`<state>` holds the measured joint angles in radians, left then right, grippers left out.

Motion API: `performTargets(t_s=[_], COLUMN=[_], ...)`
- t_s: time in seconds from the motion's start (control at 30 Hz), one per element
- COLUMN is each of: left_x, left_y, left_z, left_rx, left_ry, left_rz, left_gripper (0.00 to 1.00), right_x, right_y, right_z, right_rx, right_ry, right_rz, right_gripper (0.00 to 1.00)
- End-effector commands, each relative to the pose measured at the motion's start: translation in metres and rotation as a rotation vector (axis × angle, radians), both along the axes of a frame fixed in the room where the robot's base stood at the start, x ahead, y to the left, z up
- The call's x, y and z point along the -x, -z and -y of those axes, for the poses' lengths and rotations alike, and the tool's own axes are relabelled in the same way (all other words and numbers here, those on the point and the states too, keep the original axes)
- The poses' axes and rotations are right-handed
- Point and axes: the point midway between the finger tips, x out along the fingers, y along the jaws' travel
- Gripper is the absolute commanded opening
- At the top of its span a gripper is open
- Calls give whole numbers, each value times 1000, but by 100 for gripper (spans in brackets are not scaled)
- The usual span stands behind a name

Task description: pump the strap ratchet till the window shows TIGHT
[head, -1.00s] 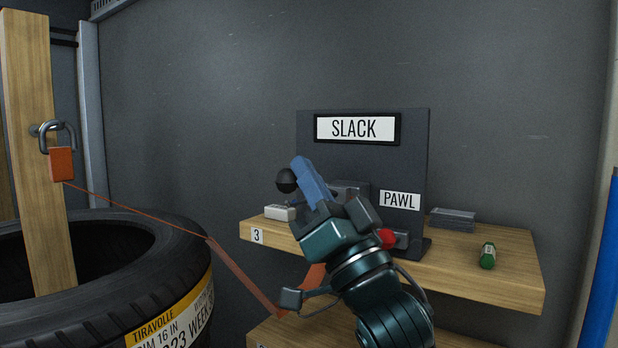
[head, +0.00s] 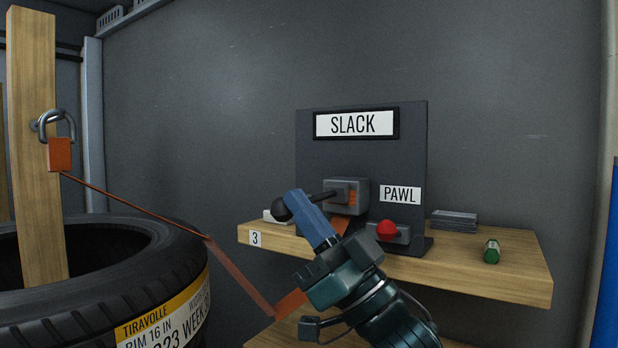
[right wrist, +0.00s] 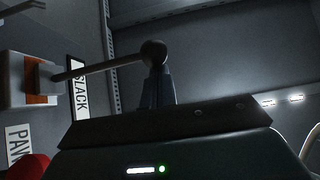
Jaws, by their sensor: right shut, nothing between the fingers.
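The strap ratchet (head: 346,193) is a grey box on a dark upright panel, with a lever ending in a black ball knob (head: 281,210). The window (head: 353,124) above it reads SLACK. A red button (head: 388,230) sits under the PAWL label (head: 400,195). The orange strap (head: 240,275) runs from the ratchet down and left to a padlock-like hook (head: 60,153). My right gripper (head: 295,199) is shut and empty, its blue fingertips right at the knob. In the right wrist view the knob (right wrist: 154,52) is just beyond the fingertips; contact is unclear. My left gripper is out of view.
The wooden shelf (head: 490,275), marked 3, carries the panel, a small green cylinder (head: 491,251), a grey stack (head: 454,219) and a white item behind the knob. A tyre (head: 110,290) and wooden post (head: 35,150) stand at left.

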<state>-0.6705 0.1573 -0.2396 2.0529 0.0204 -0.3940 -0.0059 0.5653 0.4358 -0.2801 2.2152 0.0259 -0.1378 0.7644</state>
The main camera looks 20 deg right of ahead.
Motion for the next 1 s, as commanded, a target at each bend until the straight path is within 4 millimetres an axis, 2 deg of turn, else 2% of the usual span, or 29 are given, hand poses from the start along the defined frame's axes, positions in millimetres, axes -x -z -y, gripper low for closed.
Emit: performTargets(t_s=[0.03, 0.33, 1.0], left_x=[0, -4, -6], left_y=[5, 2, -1], left_z=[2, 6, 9], left_rx=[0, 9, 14], left_ry=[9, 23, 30], left_rz=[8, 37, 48], left_gripper=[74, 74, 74], right_x=[-2, -5, -7], right_y=[12, 33, 39], right_z=[0, 2, 4], right_rx=[-6, -7, -6], right_ry=[1, 2, 3], right_rz=[-13, -17, -19], right_gripper=[0, 0, 0])
